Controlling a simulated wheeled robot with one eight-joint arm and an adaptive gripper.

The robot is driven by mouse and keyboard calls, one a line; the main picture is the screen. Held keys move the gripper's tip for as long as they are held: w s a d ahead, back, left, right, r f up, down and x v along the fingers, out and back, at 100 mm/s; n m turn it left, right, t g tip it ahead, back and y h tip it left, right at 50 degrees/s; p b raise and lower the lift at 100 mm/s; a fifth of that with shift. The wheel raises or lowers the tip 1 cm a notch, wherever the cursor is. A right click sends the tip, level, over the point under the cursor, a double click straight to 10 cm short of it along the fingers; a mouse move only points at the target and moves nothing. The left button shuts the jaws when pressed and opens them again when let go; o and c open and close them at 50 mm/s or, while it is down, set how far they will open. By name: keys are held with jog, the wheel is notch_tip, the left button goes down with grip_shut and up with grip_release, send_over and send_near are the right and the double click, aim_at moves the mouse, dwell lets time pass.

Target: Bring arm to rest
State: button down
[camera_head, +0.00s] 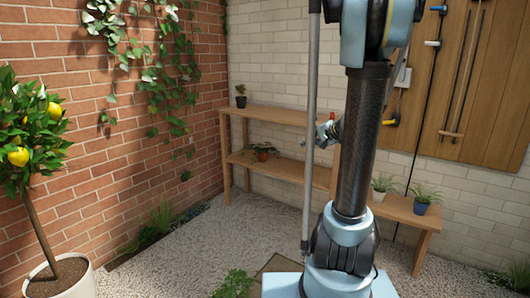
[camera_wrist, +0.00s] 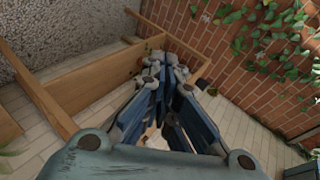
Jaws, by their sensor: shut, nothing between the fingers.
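My gripper (camera_wrist: 165,75) reaches up through the middle of the wrist view, its dark blue-grey fingers drawn together at the tips with nothing between them. It appears over or near the wooden shelf (camera_wrist: 95,85), which lies tilted in that view; I cannot tell the gap. In the head view my arm (camera_head: 352,140) stands upright right of centre, in front of the wooden shelf unit (camera_head: 280,117). A small metallic part with a red spot shows just left of the arm; I cannot tell whether it is my gripper. The rest is hidden behind the arm.
A small dark pot plant (camera_head: 241,97) stands on the upper shelf and a terracotta one (camera_head: 263,151) on the lower. Two potted plants (camera_head: 383,188) (camera_head: 423,200) stand on the right bench. A lemon tree (camera_head: 35,150) stands left. Tools hang on the wooden board (camera_head: 490,90). Gravel (camera_head: 220,235) lies open.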

jog(key=s+a+f+n+g+h, duration=0.1)
jog(key=s+f+n+g+h, duration=0.15)
jog(key=s, duration=0.55)
jog(key=s+a+f+n+g+h, duration=0.1)
jog(key=s+f, duration=0.2)
jog(key=s, duration=0.6)
jog(key=s+a+f+n+g+h, duration=0.1)
jog(key=s+a+f+n+g, duration=0.15)
jog(key=s, duration=0.55)
jog(key=s+d+f+n+h, duration=0.1)
jog(key=s+d+f+h, duration=0.2)
jog(key=s, duration=0.6)
notch_tip(320, 180, down, 2)
jog(key=shift+s+d+f+n+g, duration=0.2)
jog(key=shift+s+d+n+g, duration=0.15)
jog(key=shift+d, duration=0.75)
